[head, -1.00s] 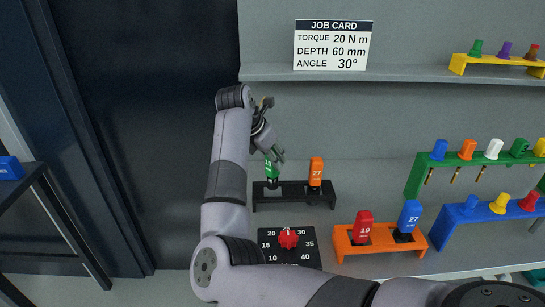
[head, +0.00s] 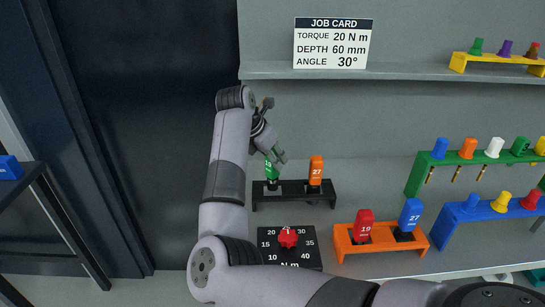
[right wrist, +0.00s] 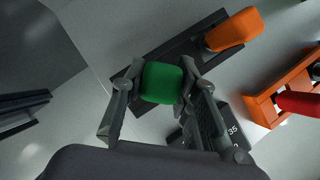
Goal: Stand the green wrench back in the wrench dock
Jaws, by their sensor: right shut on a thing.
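The green wrench (head: 271,170) is upright at the left place of the black wrench dock (head: 294,196). My right gripper (head: 273,155) is shut on its upper part from above. In the right wrist view the green head (right wrist: 161,83) sits between the two fingers, with the dock (right wrist: 184,52) below it. The fingers and the wrench hide the left slot, so I cannot tell how deep the wrench sits. An orange wrench marked 27 (head: 316,171) stands in the dock's right place. My left gripper is not in view.
A black torque dial with a red knob (head: 288,238) lies in front of the dock. An orange stand (head: 381,242) at the right holds a red and a blue piece. A shelf edge (head: 420,73) runs above. Green and blue racks stand further right.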

